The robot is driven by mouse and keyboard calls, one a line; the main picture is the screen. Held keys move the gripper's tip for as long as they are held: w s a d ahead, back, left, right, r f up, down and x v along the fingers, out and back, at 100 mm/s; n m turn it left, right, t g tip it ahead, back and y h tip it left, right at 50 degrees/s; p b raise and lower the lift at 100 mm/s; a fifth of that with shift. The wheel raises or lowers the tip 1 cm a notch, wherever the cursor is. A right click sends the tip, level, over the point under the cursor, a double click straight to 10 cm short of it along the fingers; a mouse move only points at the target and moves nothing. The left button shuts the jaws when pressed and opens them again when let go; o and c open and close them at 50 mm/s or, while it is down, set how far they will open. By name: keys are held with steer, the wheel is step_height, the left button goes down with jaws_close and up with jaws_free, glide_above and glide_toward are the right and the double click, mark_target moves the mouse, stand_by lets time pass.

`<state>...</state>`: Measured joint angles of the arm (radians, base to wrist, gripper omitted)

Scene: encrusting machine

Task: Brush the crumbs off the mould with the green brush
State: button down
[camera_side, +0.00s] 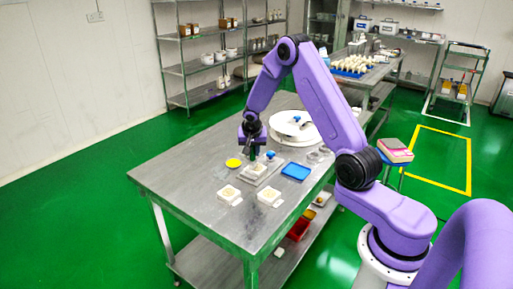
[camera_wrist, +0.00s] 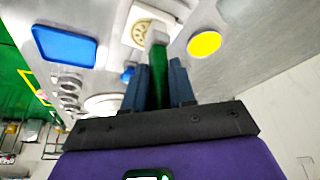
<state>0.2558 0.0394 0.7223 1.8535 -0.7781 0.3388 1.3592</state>
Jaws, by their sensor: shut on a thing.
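My gripper (camera_side: 253,146) is shut on the green brush (camera_wrist: 159,78). Its two dark fingers (camera_wrist: 159,68) clasp the green handle in the wrist view. The brush's pale bristle end (camera_wrist: 157,36) points away from my gripper, over the edge of a pale square mould (camera_wrist: 140,27) with a round yellowish pattern. In the side view this mould (camera_side: 258,169) appears on the steel table, just below the brush. I cannot tell whether the bristles touch it. Crumbs are too small to make out.
A yellow disc (camera_side: 233,163) lies left of the mould and a blue tray (camera_side: 295,172) to its right. Two more pale square pieces (camera_side: 229,195) (camera_side: 269,197) lie nearer the front. A large white round dish (camera_side: 294,126) stands behind. The table's left part is clear.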

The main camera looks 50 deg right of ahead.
step_height(320, 180, up, 8)
steer(key=a, duration=0.2)
stand_by(0.7)
stand_by(0.4)
